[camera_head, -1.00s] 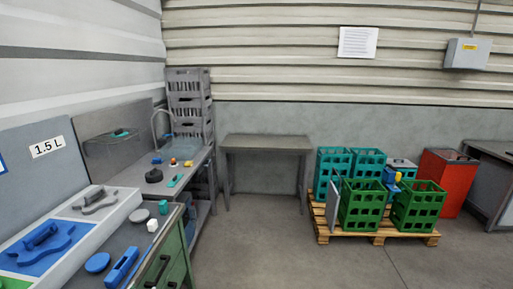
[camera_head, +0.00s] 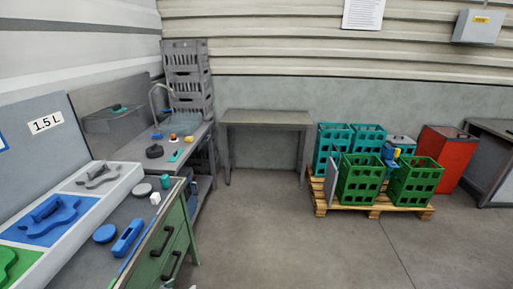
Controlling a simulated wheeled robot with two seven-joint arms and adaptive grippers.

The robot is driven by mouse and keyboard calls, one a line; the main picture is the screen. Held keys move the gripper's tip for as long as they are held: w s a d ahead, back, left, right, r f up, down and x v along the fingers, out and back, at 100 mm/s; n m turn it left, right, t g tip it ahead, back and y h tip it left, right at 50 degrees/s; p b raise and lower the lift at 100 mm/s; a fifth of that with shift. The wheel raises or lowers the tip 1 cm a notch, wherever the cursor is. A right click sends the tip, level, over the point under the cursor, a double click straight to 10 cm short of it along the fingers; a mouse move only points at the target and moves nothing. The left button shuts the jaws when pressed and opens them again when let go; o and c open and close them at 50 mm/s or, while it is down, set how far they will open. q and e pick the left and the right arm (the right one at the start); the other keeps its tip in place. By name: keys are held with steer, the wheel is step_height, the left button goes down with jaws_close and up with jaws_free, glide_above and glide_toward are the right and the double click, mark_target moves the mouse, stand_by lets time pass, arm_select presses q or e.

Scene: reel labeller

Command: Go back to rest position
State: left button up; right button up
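Neither of my grippers shows in the head view, and no object is seen in a grip. The task names no object. On the left, a green-fronted workbench (camera_head: 165,245) carries a white tray (camera_head: 125,180) with grey, blue and green shaped pieces. A blue block-like tool (camera_head: 127,237), a blue disc (camera_head: 104,233), a grey disc (camera_head: 142,190), a small white cube (camera_head: 155,198) and a teal cylinder (camera_head: 165,181) lie on the bench top.
A sink bench (camera_head: 130,148) stands behind, with stacked grey crates (camera_head: 188,85) beyond it. An empty grey table (camera_head: 265,118) stands at the wall. A wooden pallet (camera_head: 375,208) holds teal and green crates, beside a red bin (camera_head: 445,155). The middle floor is clear.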

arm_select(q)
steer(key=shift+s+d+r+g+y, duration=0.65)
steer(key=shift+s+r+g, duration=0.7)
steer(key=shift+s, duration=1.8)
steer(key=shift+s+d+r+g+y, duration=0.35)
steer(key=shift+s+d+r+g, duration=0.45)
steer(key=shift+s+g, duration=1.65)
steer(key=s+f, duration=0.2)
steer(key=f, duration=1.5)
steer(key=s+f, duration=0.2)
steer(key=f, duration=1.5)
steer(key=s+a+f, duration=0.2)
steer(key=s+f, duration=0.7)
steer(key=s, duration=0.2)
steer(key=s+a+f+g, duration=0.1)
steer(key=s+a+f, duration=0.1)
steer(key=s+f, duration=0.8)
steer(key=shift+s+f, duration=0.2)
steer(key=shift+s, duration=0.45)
